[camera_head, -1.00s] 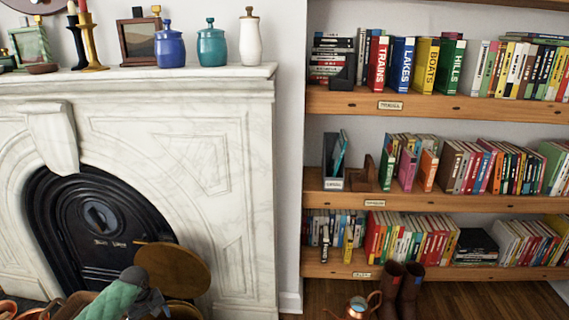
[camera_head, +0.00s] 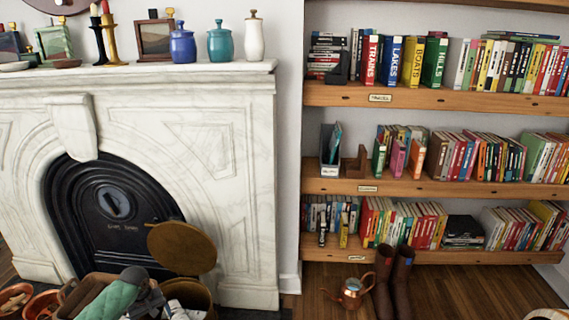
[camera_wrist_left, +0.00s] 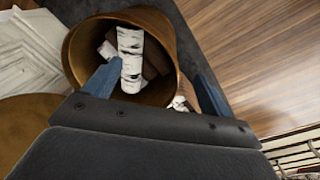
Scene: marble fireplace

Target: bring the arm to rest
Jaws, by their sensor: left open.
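My left gripper (camera_wrist_left: 158,74) shows in the left wrist view as two blue fingers on a dark grey body. The fingers are wide apart. It faces the mouth of a brass-coloured bucket (camera_wrist_left: 82,45). A white birch log (camera_wrist_left: 130,50) inside the bucket shows between the fingers. The fingers do not close on it, and I cannot tell how near they are to it. In the head view the bucket (camera_head: 208,290) stands at the bottom, before the fireplace. I cannot make out my left fingers in that view. My right gripper is not in view.
A round brass lid (camera_head: 182,248) stands up behind the bucket. A basket (camera_head: 72,288) and copper pots (camera_head: 15,297) are left of it. The marble fireplace (camera_head: 235,180) is behind. At the right are a copper watering can (camera_head: 352,291), brown boots (camera_head: 400,285) and bookshelves (camera_head: 450,188). Floor between is clear.

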